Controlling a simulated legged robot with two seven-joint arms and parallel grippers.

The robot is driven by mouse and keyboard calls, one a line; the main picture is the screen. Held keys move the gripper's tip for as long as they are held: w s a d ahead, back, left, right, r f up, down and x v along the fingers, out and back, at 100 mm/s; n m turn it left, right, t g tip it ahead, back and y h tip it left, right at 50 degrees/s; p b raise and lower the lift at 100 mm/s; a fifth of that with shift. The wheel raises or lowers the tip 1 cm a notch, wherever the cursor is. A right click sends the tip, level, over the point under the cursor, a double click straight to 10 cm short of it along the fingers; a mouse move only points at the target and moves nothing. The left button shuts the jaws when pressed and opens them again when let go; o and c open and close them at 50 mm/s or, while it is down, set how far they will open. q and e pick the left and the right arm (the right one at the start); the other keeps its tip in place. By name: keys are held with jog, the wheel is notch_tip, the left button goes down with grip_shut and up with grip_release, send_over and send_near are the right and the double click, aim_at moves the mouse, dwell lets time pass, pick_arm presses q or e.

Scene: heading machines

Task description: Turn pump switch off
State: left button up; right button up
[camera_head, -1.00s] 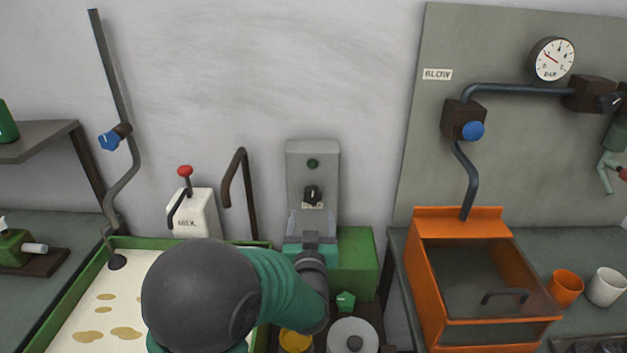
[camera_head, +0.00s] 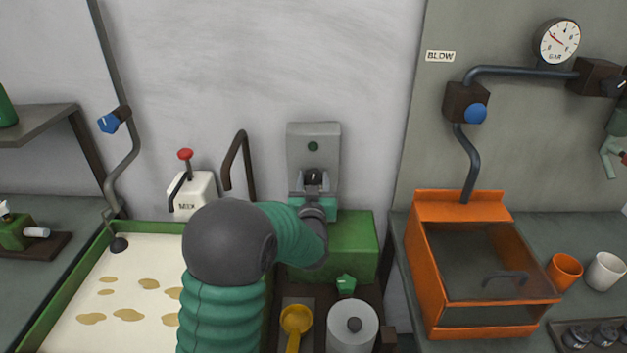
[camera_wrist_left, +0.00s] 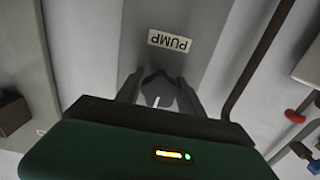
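The pump switch is a dark rotary knob (camera_head: 314,176) on a grey wall box (camera_head: 314,135) with a dark green button above it. My left gripper (camera_head: 313,182) is at the box, its fingers apart on either side of the knob. In the left wrist view the knob (camera_wrist_left: 160,88) with a white pointer mark sits between the fingertips, below an upside-down PUMP label (camera_wrist_left: 170,41). Whether the fingers touch the knob cannot be told. The label is hidden in the head view. My right gripper is not in view.
A green block (camera_head: 345,245) stands under the box. A milk vat (camera_head: 60,290) and a white box with a red-knobbed lever (camera_head: 190,195) are left. An orange bin (camera_head: 458,205) and cups (camera_head: 605,271) are right. A bent dark pipe (camera_head: 238,155) rises close left of the box.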

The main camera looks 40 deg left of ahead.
pick_arm(q)
jog(key=c, duration=0.6)
jog(key=shift+f+n+b, duration=0.2)
jog(key=shift+n+b, duration=0.4)
jog(key=shift+b, duration=0.35)
jog(key=shift+r, duration=0.15)
jog(key=shift+r+n, duration=0.1)
jog(key=shift+n, duration=0.2)
jog(key=o, duration=1.4)
jog(key=shift+c, duration=0.2)
